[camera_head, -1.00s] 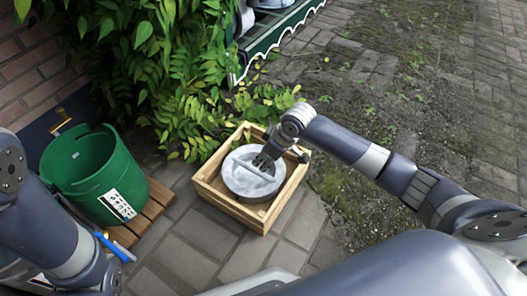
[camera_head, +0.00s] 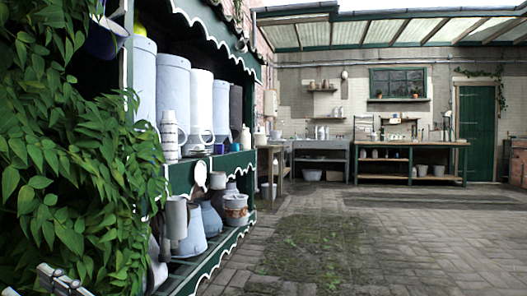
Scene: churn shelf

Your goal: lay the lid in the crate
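The lid and the wooden crate are out of view now. A small grey mechanical part (camera_head: 62,282), probably of my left gripper, shows at the bottom left edge, in front of the leaves. It is cut off by the frame, so I cannot tell whether it is open or shut. My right gripper is out of view.
A green shelf (camera_head: 246,160) on the left holds tall pale churns (camera_head: 173,88) above and jugs and pots (camera_head: 234,208) below. Leafy plants (camera_head: 75,165) cover its near end. Open paving (camera_head: 400,240) lies to the right; workbenches (camera_head: 410,160) stand at the back.

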